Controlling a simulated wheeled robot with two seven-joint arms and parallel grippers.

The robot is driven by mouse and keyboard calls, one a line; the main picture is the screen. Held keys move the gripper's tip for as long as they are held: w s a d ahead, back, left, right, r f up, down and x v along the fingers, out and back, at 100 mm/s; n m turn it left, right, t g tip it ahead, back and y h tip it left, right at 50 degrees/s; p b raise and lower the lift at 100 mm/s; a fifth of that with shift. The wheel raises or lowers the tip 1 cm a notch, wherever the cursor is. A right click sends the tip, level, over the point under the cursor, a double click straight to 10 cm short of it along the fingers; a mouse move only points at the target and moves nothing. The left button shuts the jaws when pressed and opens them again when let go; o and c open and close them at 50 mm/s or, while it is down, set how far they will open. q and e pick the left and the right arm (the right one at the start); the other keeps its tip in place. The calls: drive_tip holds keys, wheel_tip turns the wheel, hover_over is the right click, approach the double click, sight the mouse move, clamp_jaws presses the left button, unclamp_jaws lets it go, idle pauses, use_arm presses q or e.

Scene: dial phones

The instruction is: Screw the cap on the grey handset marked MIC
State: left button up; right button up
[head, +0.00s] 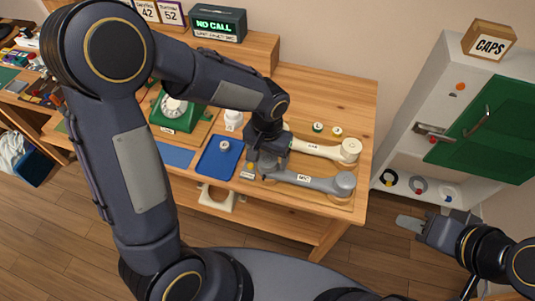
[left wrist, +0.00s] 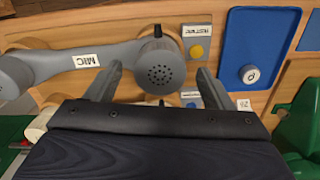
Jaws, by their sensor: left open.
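The grey handset marked MIC (head: 312,180) lies on the wooden board at the table's right part. The left wrist view shows the same handset (left wrist: 38,67) and its perforated round end (left wrist: 160,75). My left gripper (head: 262,168) is over that end. Its open fingers (left wrist: 160,72) stand on either side of the round end; whether they touch it I cannot tell. A grey ring (head: 418,186), possibly a cap, sits low in the white cabinet between a black ring (head: 389,178) and a white ring (head: 448,192). My right gripper (head: 410,223) is near the cabinet; its finger gap is unclear.
A cream handset (head: 322,147) lies behind the grey one. A green dial phone (head: 173,110) stands further left. A box labelled CAPS (head: 488,41) tops the cabinet (head: 436,98).

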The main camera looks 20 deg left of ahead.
use_arm(q)
drive_tip(key=shift+r, duration=0.1)
wheel_tip(320, 180, up, 8)
drive_tip(key=shift+f, duration=0.15)
drive_tip(key=shift+c, duration=0.4)
idle(0.3)
drive_tip(key=shift+f+n+p, duration=0.75)
drive_tip(key=shift+f+n, duration=0.05)
drive_tip(key=shift+f, duration=0.25)
drive_tip(key=shift+f+b, duration=2.6)
drive_tip(key=shift+f, duration=0.35)
drive_tip(key=shift+n, duration=0.3)
